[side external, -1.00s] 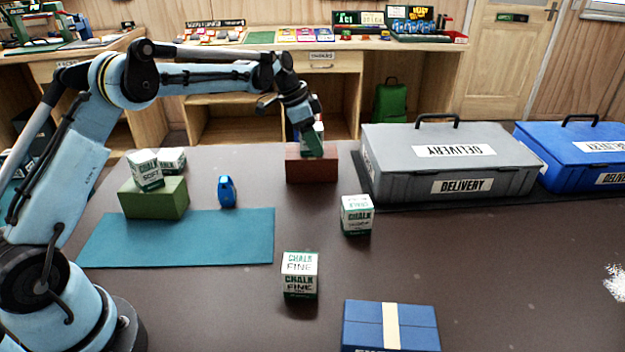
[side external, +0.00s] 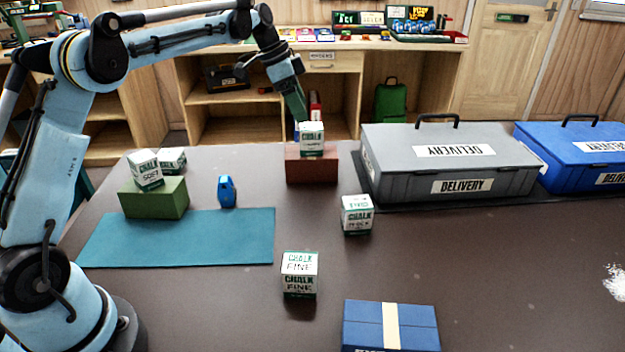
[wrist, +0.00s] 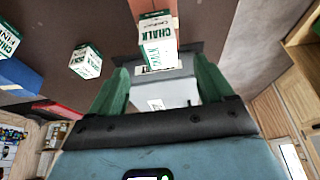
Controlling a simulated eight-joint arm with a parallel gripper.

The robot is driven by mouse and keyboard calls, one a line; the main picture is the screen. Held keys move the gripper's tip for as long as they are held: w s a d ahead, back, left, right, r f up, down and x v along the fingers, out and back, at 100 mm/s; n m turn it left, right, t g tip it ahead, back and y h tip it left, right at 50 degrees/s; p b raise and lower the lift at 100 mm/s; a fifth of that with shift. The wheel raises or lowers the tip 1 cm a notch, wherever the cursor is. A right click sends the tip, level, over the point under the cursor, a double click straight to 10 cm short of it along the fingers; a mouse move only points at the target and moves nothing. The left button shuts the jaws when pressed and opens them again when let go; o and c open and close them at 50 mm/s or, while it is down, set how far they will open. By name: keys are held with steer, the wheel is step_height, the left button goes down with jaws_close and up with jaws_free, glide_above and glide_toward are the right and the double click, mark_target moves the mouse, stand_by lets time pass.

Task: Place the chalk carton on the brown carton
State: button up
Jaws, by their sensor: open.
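A white and green chalk carton (side external: 312,138) stands upright on top of the brown carton (side external: 311,170). In the wrist view the chalk carton (wrist: 157,38) is just beyond my fingertips, with part of the brown carton (wrist: 143,6) behind it. My gripper (side external: 301,116) is open, above and slightly behind the chalk carton at its upper left. In the wrist view nothing shows between the green fingers of my gripper (wrist: 160,76), and the chalk carton looks free of them.
Other chalk cartons stand on the table (side external: 357,214) (side external: 300,274).

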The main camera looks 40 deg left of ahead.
steer(key=s+d+r+n+t+y, duration=0.1)
steer(key=s+d+r+n, duration=0.15)
steer(key=s, duration=0.45)
steer(key=s+d+r+n+t+y, duration=0.1)
steer(key=s+d+r+n, duration=0.2)
steer(key=s, duration=0.4)
steer(key=s+d+f+n+t+y, duration=0.1)
steer(key=s+d+f+n+t, duration=0.1)
steer(key=s+f, duration=0.6)
steer(key=s+d+n, duration=0.1)
steer(key=s, duration=0.3)
steer(key=shift+s+d+f, duration=0.15)
steer(key=shift+s+f, duration=0.15)
steer(key=shift+f, duration=0.05)
